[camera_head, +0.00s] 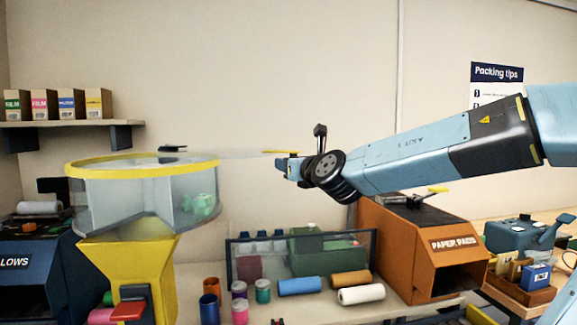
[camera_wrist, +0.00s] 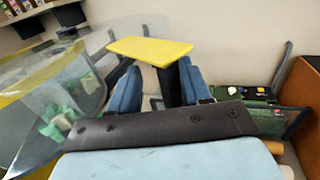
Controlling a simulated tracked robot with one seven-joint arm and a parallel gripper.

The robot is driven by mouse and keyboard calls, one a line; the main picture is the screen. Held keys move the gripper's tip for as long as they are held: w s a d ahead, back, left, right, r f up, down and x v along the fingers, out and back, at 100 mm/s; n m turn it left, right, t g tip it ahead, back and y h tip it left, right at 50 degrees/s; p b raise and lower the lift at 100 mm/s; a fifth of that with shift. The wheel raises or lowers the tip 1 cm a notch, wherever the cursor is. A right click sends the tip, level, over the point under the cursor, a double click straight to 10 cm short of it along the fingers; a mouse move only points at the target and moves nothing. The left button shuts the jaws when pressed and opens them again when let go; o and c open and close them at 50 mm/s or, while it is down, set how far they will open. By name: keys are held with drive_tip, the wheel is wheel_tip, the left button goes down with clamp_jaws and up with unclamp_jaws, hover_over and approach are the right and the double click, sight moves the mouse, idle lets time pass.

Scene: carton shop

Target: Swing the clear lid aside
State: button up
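The hopper has a clear bowl (camera_head: 135,200) with a yellow rim (camera_head: 90,168), on a yellow base. The thin clear lid (camera_head: 240,153) is seen edge-on at rim height and reaches out past the bowl's right side. Its yellow tab (camera_head: 280,152) is at my gripper (camera_head: 284,166). A green item (camera_wrist: 65,120) shows inside the bowl.
A clear-fronted box (camera_head: 300,255) and several coloured rolls stand on the bench below my gripper. An orange paper pads box (camera_head: 415,250) stands to the right. A shelf with cartons (camera_head: 58,103) is at the left wall.

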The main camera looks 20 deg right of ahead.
drive_tip(key=shift+d, duration=0.1)
idle(0.3)
drive_tip(key=shift+f, duration=0.1)
drive_tip(key=s+d, duration=0.1)
drive_tip(key=s, duration=1.2)
drive_tip(key=shift+s+d, duration=0.25)
drive_tip(key=shift+s, duration=0.05)
